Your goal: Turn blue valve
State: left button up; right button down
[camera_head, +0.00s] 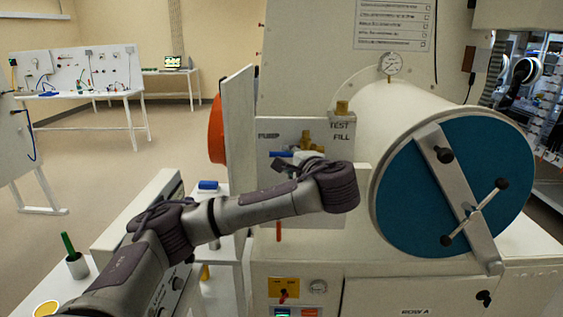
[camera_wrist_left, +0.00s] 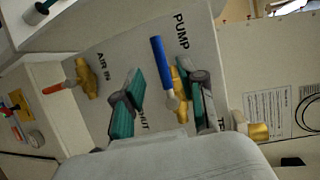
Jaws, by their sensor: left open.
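The blue valve is a long blue handle (camera_wrist_left: 161,62) on a brass body (camera_wrist_left: 181,84) under the PUMP label in the left wrist view. In the head view, the blue handle (camera_head: 281,154) shows only in part on the pale panel. My left gripper (camera_wrist_left: 160,92) is open, with one teal-padded finger on each side of the valve. The lower part of the handle lies between the fingers; I cannot tell whether either touches it. In the head view my left gripper (camera_head: 303,158) is at the valve, mostly hidden behind my wrist. My right gripper is not in view.
A red-handled valve (camera_wrist_left: 54,89) sits under AIR IN on the same panel. A large cylinder with a blue round door (camera_head: 410,205) stands right of the panel, with a gauge (camera_head: 390,64) on top.

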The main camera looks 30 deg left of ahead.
aim_at(282, 155)
pick_arm(q)
jog(key=shift+p+x, duration=0.7)
jog(key=shift+x, duration=2.3)
grip_shut()
